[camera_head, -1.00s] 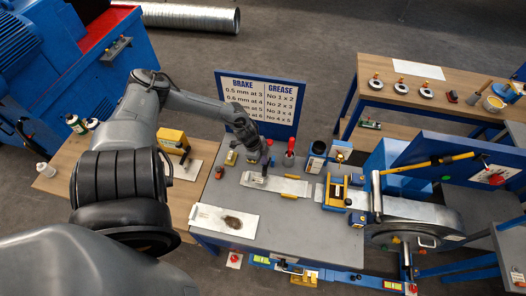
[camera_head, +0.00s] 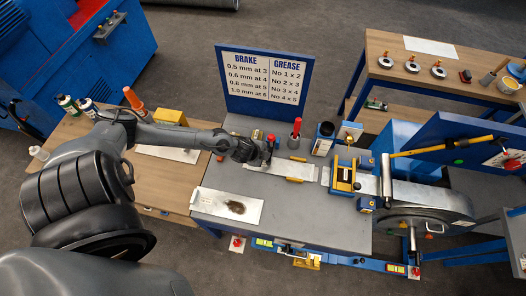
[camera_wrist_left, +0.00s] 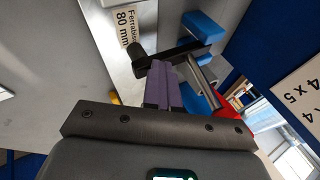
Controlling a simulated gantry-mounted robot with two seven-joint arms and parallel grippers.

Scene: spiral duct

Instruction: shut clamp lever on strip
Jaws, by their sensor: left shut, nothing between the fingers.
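The metal strip (camera_head: 268,174) lies flat on the grey bench and runs right toward the yellow-and-blue feed unit. The clamp shows in the left wrist view with a blue block (camera_wrist_left: 204,27), a black arm with a round black end (camera_wrist_left: 137,54), and a lever of metal rod with a red grip (camera_wrist_left: 238,100). The red grip (camera_head: 270,138) also shows in the head view, beside my gripper. My left gripper (camera_head: 262,161) is over the strip's left end. Its purple fingers (camera_wrist_left: 162,72) are shut and empty, close against the clamp's black arm; contact is unclear. My right gripper is out of view.
A red-handled tool (camera_head: 297,128) stands upright behind the strip. A dark canister (camera_head: 324,138) is right of it. A pale sheet with a dark patch (camera_head: 228,206) lies at the bench's front left. The bench's front middle (camera_head: 305,219) is clear.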

